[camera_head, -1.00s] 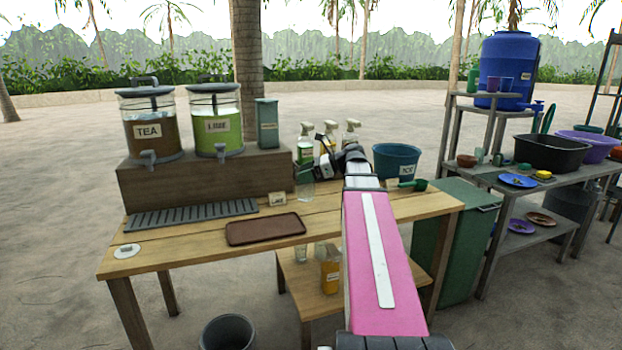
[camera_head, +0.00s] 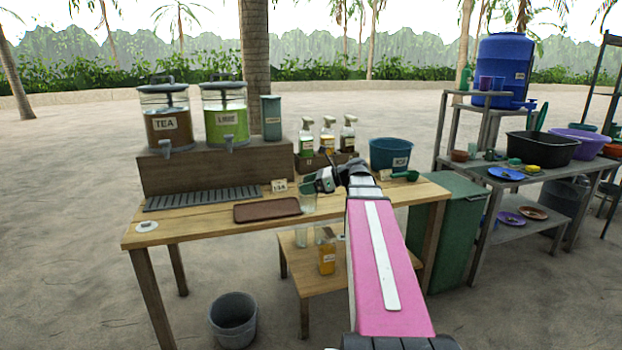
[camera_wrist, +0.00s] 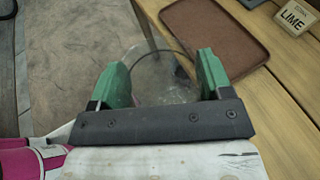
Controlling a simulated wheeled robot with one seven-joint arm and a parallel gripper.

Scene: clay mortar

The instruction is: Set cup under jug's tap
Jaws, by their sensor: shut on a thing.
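My gripper (camera_head: 310,187) is shut on a clear cup (camera_head: 308,203), held upright near the front edge of the table. In the wrist view the cup (camera_wrist: 163,80) sits between the two green fingers of my gripper (camera_wrist: 164,75). Two jugs stand on a wooden riser at the back left: a brown one labelled TEA (camera_head: 166,120) and a green one whose label appears to read LIME (camera_head: 226,118). Each has a grey tap low on its front, the tea tap (camera_head: 167,148) and the lime tap (camera_head: 230,141). A slotted drip tray (camera_head: 203,199) lies below the taps, bare.
A brown tray (camera_head: 267,210) lies left of the cup, with a small LIME card (camera_head: 279,186) behind it. Spray bottles (camera_head: 327,136) and a blue bucket (camera_head: 390,154) stand behind my arm. A lower shelf holds an orange bottle (camera_head: 327,258). A grey bin (camera_head: 232,318) stands on the floor.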

